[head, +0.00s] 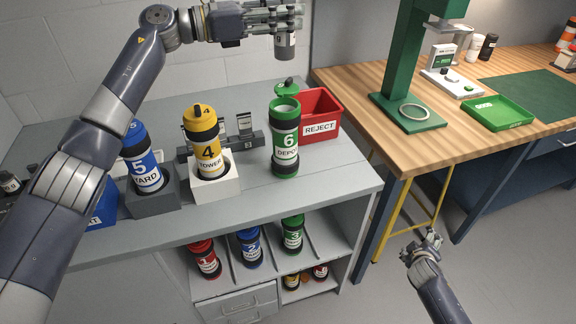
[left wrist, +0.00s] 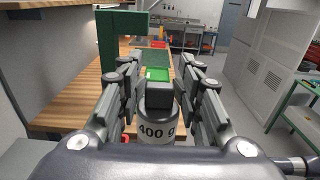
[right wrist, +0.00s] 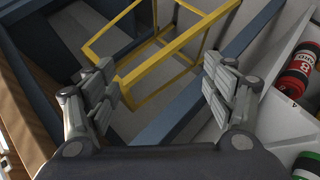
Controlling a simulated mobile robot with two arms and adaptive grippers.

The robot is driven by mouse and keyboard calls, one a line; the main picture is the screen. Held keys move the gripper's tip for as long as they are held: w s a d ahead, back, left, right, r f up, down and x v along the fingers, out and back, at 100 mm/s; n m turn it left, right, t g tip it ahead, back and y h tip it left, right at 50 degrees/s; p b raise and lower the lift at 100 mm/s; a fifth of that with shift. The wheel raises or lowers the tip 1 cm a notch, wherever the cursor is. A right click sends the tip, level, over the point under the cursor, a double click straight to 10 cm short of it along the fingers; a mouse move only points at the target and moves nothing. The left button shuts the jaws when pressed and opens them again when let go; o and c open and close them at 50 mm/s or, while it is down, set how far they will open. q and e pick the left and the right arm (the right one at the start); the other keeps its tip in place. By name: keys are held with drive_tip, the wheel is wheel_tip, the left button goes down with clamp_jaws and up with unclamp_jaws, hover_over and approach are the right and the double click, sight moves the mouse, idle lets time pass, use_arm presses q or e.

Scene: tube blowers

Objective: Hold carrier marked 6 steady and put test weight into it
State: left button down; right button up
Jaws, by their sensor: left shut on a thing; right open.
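The carrier marked 6 (head: 285,143) is a green and dark cylinder labelled DEPOT, upright on the grey bench with its top lid swung open. My left gripper (head: 287,18) is shut on the test weight (head: 285,46), a small grey cylinder, and holds it in the air above the carrier. In the left wrist view the weight (left wrist: 157,129) reads 400 g between the fingers. My right gripper (head: 421,250) is open and empty, low in front of the benches and away from the carrier. In the right wrist view nothing is between its fingers.
A red REJECT bin (head: 322,108) stands just behind and right of the carrier. A yellow carrier 4 (head: 203,135) and blue carrier 5 (head: 139,160) stand in blocks to the left. Shelves below hold several carriers. A wooden bench (head: 350,85) with a green stand (head: 400,60) is at right.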

use_arm(q)
drive_tip(key=shift+r, duration=0.1)
use_arm(e)
drive_tip(key=w+d+r+t+h, duration=0.2)
drive_tip(key=w+r, duration=0.2)
drive_tip(key=r, duration=0.7)
drive_tip(key=w+d+r+n+t+h, duration=0.1)
drive_tip(key=w+r, duration=0.2)
drive_tip(key=r, duration=0.8)
drive_tip(key=w+d+r+t+h, duration=0.2)
drive_tip(key=w+r, duration=0.2)
drive_tip(key=r, duration=0.7)
drive_tip(key=n+t+y, duration=0.4)
drive_tip(key=n+y, duration=0.7)
drive_tip(key=n, duration=1.7)
approach(286, 142)
drive_tip(key=w, duration=1.3)
drive_tip(key=shift+w+a, duration=0.2)
drive_tip(key=shift+a, duration=0.1)
